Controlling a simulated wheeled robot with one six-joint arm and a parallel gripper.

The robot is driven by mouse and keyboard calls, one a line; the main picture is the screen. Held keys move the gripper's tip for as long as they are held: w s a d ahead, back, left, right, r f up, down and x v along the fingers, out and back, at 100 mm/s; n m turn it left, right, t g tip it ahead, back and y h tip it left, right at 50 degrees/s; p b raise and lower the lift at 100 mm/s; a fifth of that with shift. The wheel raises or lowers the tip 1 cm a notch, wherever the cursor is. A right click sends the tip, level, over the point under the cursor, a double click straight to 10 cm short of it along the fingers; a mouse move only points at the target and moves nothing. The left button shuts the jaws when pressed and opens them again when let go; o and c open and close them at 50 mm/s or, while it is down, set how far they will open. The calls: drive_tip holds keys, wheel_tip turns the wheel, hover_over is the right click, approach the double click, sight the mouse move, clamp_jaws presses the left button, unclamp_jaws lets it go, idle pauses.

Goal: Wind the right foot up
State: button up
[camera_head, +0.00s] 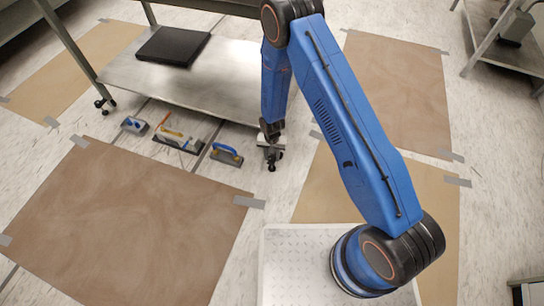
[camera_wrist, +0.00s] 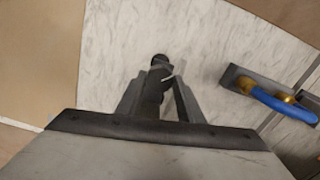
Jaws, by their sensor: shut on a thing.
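The right foot (camera_head: 272,164) is a small dark castor-like part at the front right of a steel bench (camera_head: 190,80). My gripper (camera_head: 270,140) is at this foot, with my blue arm reaching down to it. In the wrist view my gripper (camera_wrist: 159,103) has its two grey fingers closed on either side of the dark foot (camera_wrist: 156,84), whose round end shows beyond the fingertips. The leg above the foot is mostly hidden by my arm. I cannot tell how far the foot is wound.
More tools (camera_head: 177,138) lie further left. Brown sheets (camera_head: 120,225) are taped to the floor. A black slab (camera_head: 173,46) rests on the bench's lower shelf.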

sight(272, 158)
drive_tip(key=n, duration=0.4)
drive_tip(key=shift+n, duration=0.4)
idle(0.4)
drive_tip(key=o, duration=1.1)
wheel_tip(272, 158, up, 18)
drive_tip(key=shift+f, duration=0.25)
